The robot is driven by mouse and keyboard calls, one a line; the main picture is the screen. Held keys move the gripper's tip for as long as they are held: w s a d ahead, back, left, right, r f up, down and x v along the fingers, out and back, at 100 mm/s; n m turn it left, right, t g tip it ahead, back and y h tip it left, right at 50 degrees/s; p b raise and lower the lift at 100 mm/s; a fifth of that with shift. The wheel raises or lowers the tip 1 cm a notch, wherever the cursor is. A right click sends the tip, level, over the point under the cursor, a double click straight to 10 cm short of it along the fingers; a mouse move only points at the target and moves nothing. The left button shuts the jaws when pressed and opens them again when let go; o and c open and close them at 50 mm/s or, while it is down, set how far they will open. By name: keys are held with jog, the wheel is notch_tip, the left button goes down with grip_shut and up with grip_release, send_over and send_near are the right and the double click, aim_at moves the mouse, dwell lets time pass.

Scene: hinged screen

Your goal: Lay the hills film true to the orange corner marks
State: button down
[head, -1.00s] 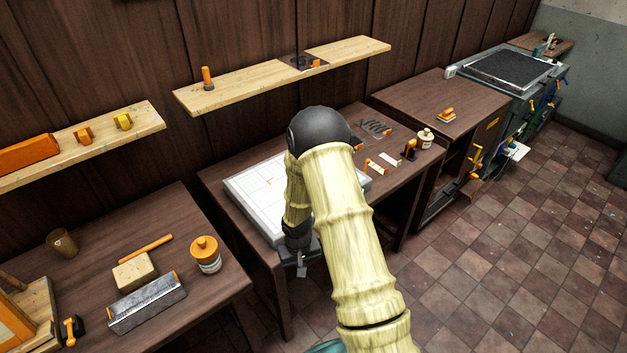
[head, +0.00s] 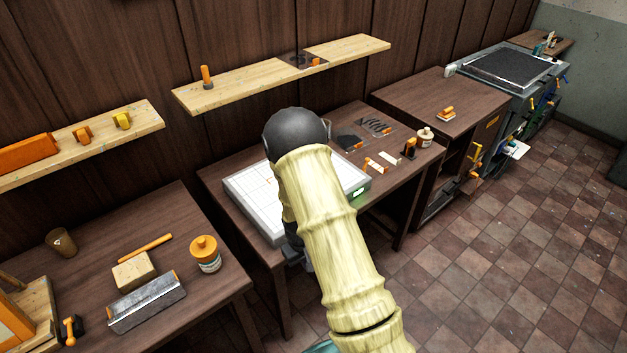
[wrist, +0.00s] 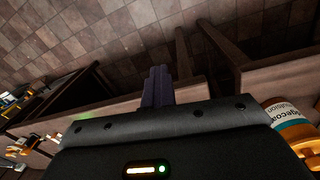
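The white light table (head: 243,192) with a faint grid lies on the middle desk, with my arm across its right part. A dark-patterned clear film (head: 350,142) and a film with dark curved strokes (head: 376,126) lie on the desk behind and right of the light table. I cannot tell which one shows hills. My gripper's fingers (wrist: 157,76) are together with nothing visible between them. In the head view the gripper is mostly hidden behind my arm, near the light table's front edge.
A third dark film (head: 303,60) lies on the shelf above. Orange-handled tools (head: 409,148), pale strips (head: 387,159) and a bottle (head: 425,137) stand right of the light table. The left bench holds an orange-lidded jar (head: 205,254) and a metal trough (head: 147,302).

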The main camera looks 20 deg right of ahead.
jog(key=s+d+r+n+y, duration=0.1)
jog(key=d+r+n, duration=0.1)
jog(key=d+n, duration=0.4)
jog(key=s+d+r+n+t, duration=0.1)
jog(key=d+n, duration=0.5)
jog(key=n, duration=0.7)
jog(key=shift+r+t+y, duration=0.3)
jog(key=shift+r+y, duration=0.1)
